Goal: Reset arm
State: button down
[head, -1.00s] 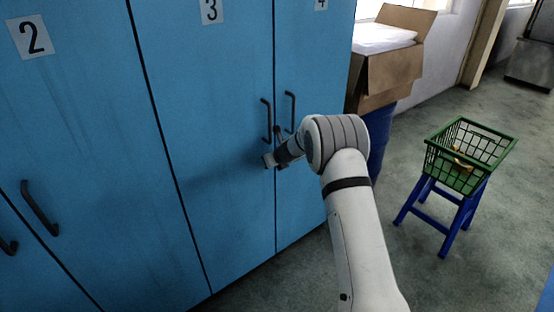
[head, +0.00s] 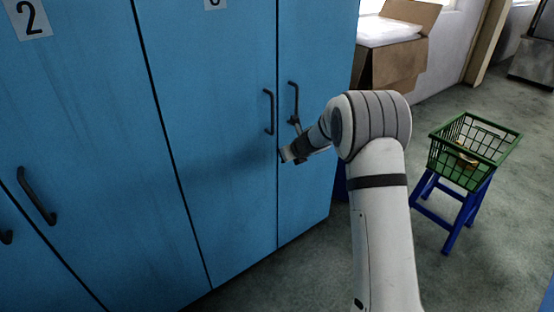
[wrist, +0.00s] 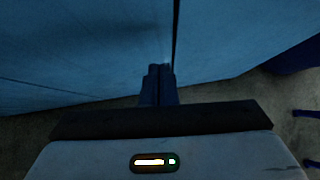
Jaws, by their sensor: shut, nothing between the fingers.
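My gripper (head: 286,155) is in front of the blue lockers (head: 215,100), close to the seam between two doors and a little below their black handles. In the wrist view the fingers of my gripper (wrist: 160,70) are together with nothing between them, pointing at the blue door surface. I cannot tell whether the fingertips touch the door. My arm reaches in from the lower right of the head view, bent at the grey-ringed joint.
Two dark handles, a left one (head: 268,112) and a right one (head: 293,103), are just above my gripper. A green basket (head: 474,150) with something brownish inside stands on a blue stool (head: 463,207) at right. An open cardboard box (head: 392,62) is behind. Grey floor (head: 300,280) is clear between.

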jog(key=s+d+r+m+t+h+p, duration=0.1)
jog(key=s+d+r+m+h+p, duration=0.15)
jog(key=s+d+r+m, duration=0.4)
jog(key=s+d+r+m+t+h+p, duration=0.1)
jog(key=s+d+r+m+h+p, duration=0.2)
jog(key=r+m, duration=0.65)
jog(key=s+d+r+m+h+p, duration=0.25)
jog(key=s+d+r+m, duration=0.3)
jog(key=r, duration=0.45)
jog(key=s+d+r+m+g+p, duration=0.1)
jog(key=s+r+m+g+p, duration=0.1)
jog(key=s+m, duration=0.5)
jog(key=s+d+r+m+g+p, duration=0.15)
jog(key=s+m, duration=0.25)
jog(key=s, duration=0.5)
jog(key=s+a+m+g+y+p, duration=0.3)
jog(key=s+m, duration=0.7)
jog(key=s, duration=0.5)
jog(key=shift+s+a+f+p, duration=0.3)
jog(key=shift+a+f+p, duration=0.2)
jog(key=shift+a, duration=0.6)
jog(key=shift+g, duration=0.25)
